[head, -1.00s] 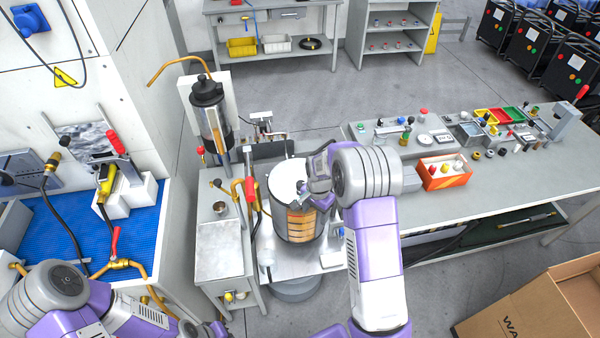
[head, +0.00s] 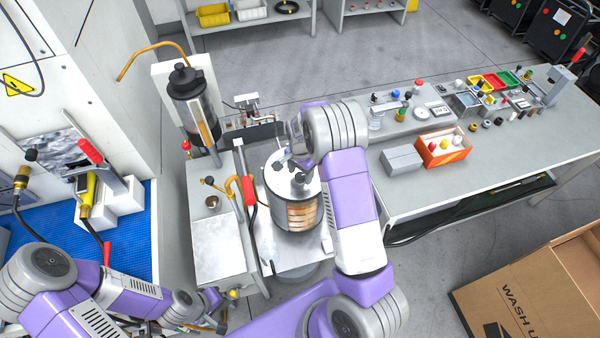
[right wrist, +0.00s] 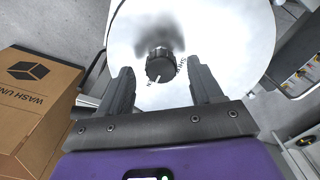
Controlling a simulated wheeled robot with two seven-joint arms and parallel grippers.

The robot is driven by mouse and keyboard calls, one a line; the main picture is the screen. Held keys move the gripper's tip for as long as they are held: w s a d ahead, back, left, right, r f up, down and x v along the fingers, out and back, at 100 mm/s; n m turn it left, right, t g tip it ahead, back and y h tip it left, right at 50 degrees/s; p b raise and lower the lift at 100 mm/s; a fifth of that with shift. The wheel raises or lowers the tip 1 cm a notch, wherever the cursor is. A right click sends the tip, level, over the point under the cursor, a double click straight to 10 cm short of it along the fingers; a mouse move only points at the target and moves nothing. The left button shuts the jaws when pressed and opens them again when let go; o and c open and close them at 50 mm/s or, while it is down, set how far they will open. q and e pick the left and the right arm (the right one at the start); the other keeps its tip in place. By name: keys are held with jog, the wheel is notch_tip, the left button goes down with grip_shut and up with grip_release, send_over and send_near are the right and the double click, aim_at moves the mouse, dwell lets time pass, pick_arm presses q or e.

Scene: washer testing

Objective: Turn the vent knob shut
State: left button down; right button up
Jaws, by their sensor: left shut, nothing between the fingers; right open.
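The vent knob (right wrist: 160,66) is a small black ribbed knob with a pale mark, on the round white lid (right wrist: 215,25) in the right wrist view. Lettering sits beside it. In the head view the lid (head: 277,168) tops a steel vessel (head: 290,212) with an orange-brown window. My right gripper (right wrist: 160,82) is open, its two fingers pointing at the knob from either side with gaps visible; I see no contact. In the head view my right gripper (head: 287,153) is over the lid, partly hidden by its arm. My left gripper (head: 215,303) is shut and empty at the lower left.
A red-handled lever (head: 249,190) and brass pipe stand left of the vessel. A dark canister (head: 186,83) rises behind. A grey bench (head: 500,170) with small parts and an orange box (head: 445,147) lies right. A cardboard box (head: 530,295) is at lower right.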

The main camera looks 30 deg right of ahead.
jog(key=shift+w+f, duration=0.1)
jog(key=shift+f, duration=0.45)
jog(key=c, duration=1.1)
jog(key=shift+o, duration=0.2)
